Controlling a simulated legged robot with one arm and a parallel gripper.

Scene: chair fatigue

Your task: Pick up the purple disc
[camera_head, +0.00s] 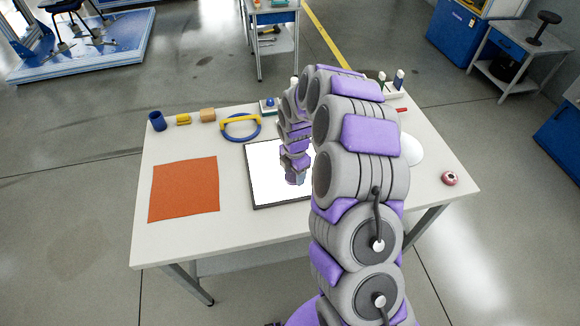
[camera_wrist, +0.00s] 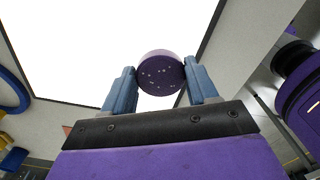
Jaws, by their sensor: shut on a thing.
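The purple disc (camera_wrist: 161,74) shows in the wrist view between the two blue fingers of my gripper (camera_wrist: 160,85). The fingers touch it on both sides, and my gripper is shut on it. Its face has small light specks. Behind it in that view is the white panel with a dark frame (camera_wrist: 95,40). In the head view my gripper (camera_head: 295,178) is over the white panel (camera_head: 266,170) on the table. The disc is too small to make out clearly there. I cannot tell how high the disc is above the panel.
On the white table (camera_head: 180,245) lie an orange cloth (camera_head: 184,189), a blue cup (camera_head: 157,121), a yellow item (camera_head: 183,119), a wooden block (camera_head: 207,115), a blue and yellow ring-shaped item (camera_head: 241,127) and a pink round item (camera_head: 449,178). Bottles (camera_head: 398,79) stand at the back right.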

